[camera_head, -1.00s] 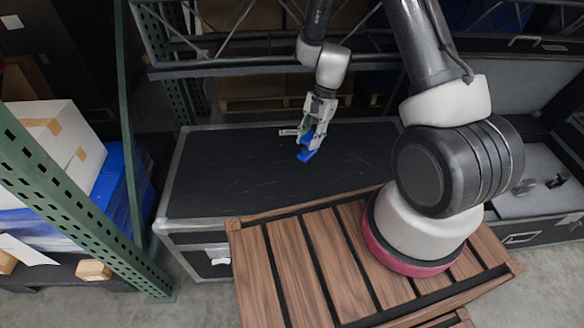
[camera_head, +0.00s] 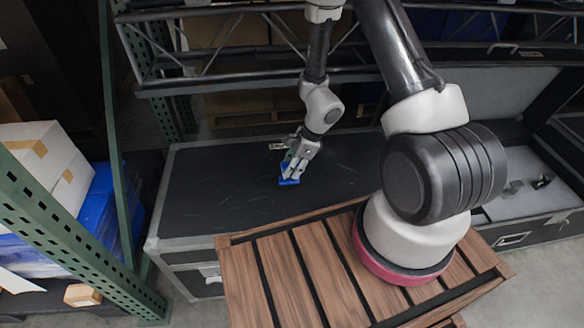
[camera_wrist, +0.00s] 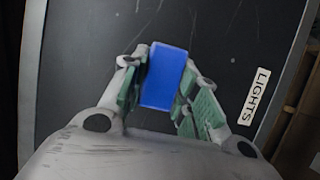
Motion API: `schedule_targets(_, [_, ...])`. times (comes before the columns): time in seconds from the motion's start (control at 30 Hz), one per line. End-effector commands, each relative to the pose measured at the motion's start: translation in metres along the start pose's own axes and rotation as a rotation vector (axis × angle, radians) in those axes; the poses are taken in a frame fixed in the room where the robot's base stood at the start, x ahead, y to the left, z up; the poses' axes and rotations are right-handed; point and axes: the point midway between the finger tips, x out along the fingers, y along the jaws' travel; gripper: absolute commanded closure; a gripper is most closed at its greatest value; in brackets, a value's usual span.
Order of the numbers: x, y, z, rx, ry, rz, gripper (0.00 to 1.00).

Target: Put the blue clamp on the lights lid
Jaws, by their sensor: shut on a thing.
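The blue clamp (camera_head: 289,174) is between the fingers of my gripper (camera_head: 294,165), over the black lid of a closed case. In the wrist view the clamp (camera_wrist: 164,76) shows as a blue block, with the green-padded fingers of my gripper (camera_wrist: 160,95) shut on its sides. The lights lid (camera_head: 215,185) is the black top with a metal edge; in the wrist view its white label (camera_wrist: 254,97) reads LIGHTS. The clamp is low over the lid's middle; I cannot tell if it touches the surface.
An open case (camera_head: 545,195) with small dark items stands at the right. A metal truss (camera_head: 240,75) runs behind the lid. A green rack post (camera_head: 70,235) and white boxes (camera_head: 45,165) stand at the left. Much of the lid is bare.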

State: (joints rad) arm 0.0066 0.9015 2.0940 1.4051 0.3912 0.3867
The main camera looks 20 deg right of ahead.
Motion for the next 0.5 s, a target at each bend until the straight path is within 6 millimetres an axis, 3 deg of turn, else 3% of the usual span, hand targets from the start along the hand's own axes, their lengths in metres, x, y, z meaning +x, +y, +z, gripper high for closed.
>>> schedule_targets(0.43, [0.0065,-0.0006,-0.0024,-0.001,0.000,-0.001,1.00])
schedule_targets(0.47, [0.0064,-0.0007,-0.0023,-0.001,0.000,-0.001,0.67])
schedule_targets(0.5, [0.0062,-0.0007,-0.0022,-0.002,0.000,-0.001,0.59])
